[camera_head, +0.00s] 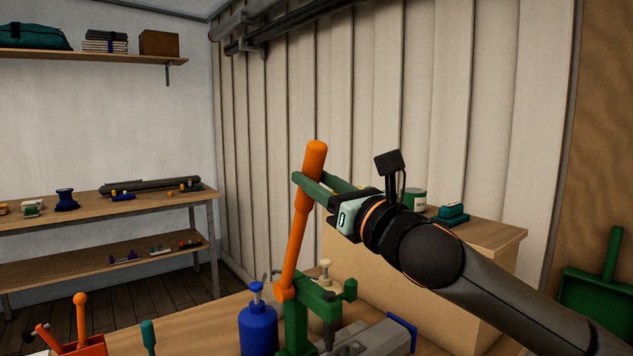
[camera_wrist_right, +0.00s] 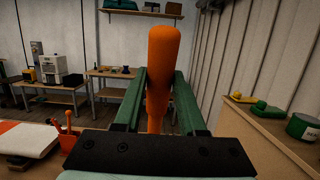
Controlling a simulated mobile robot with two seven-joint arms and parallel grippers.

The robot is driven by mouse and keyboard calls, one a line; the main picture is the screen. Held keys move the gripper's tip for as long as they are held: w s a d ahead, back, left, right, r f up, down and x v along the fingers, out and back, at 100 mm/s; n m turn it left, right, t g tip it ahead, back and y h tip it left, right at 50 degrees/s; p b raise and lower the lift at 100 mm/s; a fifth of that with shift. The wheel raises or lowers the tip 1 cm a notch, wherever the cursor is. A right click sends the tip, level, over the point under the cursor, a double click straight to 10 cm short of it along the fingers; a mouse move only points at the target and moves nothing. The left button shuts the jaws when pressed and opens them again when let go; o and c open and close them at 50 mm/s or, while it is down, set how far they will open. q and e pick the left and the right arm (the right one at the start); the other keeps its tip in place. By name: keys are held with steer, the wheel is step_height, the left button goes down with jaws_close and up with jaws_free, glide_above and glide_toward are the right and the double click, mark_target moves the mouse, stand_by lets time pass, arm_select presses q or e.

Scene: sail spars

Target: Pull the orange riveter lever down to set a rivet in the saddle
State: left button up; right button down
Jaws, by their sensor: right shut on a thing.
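The orange riveter lever (camera_head: 296,245) stands nearly upright, leaning a little to the right at its top. It rises from the green riveter body (camera_head: 294,330) on the bench. My right gripper (camera_head: 308,188) comes in from the right with its green fingers on either side of the lever's upper grip, shut on it. In the right wrist view the lever (camera_wrist_right: 163,60) stands between the two green fingers (camera_wrist_right: 160,90). A grey block (camera_head: 372,340), possibly the saddle, lies under the riveter's head; no rivet can be made out. My left gripper is not in view.
A blue bottle (camera_head: 258,328) stands close left of the riveter. An orange tool holder (camera_head: 85,345) is at the bench's front left. A cabinet (camera_head: 490,235) with a green can (camera_head: 414,199) stands behind my right arm. Space above the lever is clear.

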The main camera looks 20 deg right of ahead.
steer(key=shift+f, duration=0.25)
steer(key=shift+f, duration=0.1)
steer(key=s+d+f+b, duration=0.2)
steer(key=s+f, duration=0.1)
steer(key=s, duration=0.3)
steer(key=shift+s+d+f+b, duration=0.15)
steer(key=shift+s+f+b, duration=0.2)
steer(key=shift+f, duration=0.05)
